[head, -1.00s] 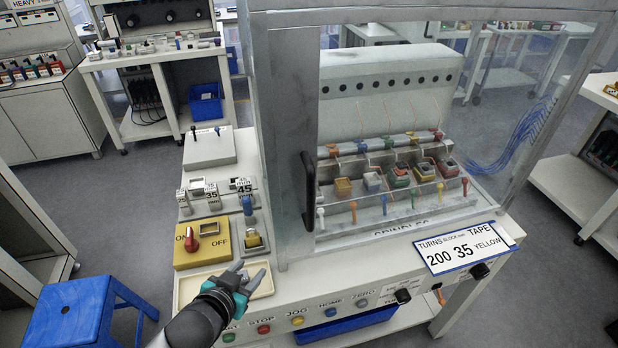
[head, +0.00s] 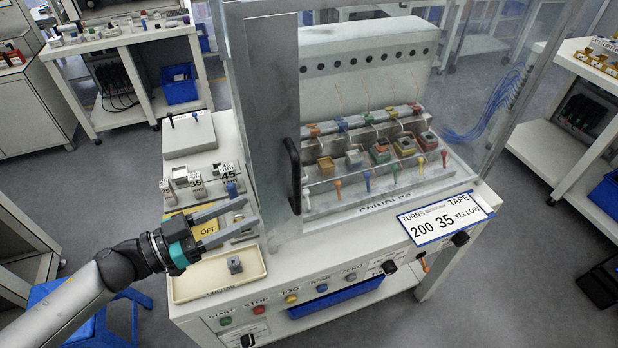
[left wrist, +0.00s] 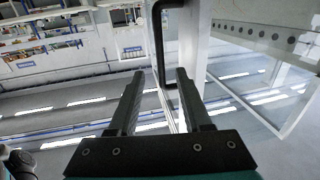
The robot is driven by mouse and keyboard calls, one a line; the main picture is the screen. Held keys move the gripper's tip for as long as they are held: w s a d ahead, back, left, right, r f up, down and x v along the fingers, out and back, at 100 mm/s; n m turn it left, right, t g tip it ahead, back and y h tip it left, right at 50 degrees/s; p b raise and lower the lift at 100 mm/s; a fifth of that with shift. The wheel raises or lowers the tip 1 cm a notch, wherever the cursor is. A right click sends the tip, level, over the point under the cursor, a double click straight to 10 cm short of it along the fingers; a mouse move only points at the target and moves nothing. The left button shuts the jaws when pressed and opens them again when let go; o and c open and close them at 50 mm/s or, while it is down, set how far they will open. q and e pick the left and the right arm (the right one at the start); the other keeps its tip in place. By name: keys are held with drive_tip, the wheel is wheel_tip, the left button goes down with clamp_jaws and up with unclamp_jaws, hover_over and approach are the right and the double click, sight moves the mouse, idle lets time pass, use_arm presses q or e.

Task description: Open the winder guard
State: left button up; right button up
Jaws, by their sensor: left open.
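The winder guard is a clear panel (head: 375,120) in a grey metal frame over the winder, and it looks shut. Its black upright handle (head: 293,175) is on the wide grey left post. My left gripper (head: 248,212) is open and empty, left of the handle and a little below its middle, with fingers pointing toward it. In the left wrist view the handle (left wrist: 158,45) stands ahead of the gap between the open fingertips (left wrist: 160,74), apart from them. The yellow switch panel marked OFF (head: 207,229) is partly hidden behind the gripper. My right gripper is not in view.
A cream tray (head: 190,290) with a small grey piece (head: 235,265) lies below the gripper. Numbered blocks (head: 197,187) stand behind it. Buttons line the front edge. A sign (head: 440,222) leans at right. A blue stool (head: 110,315) stands at lower left.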

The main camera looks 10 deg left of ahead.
use_arm(q)
drive_tip(key=x, duration=1.5)
drive_tip(key=shift+p, duration=0.4)
clamp_jaws()
idle(0.8)
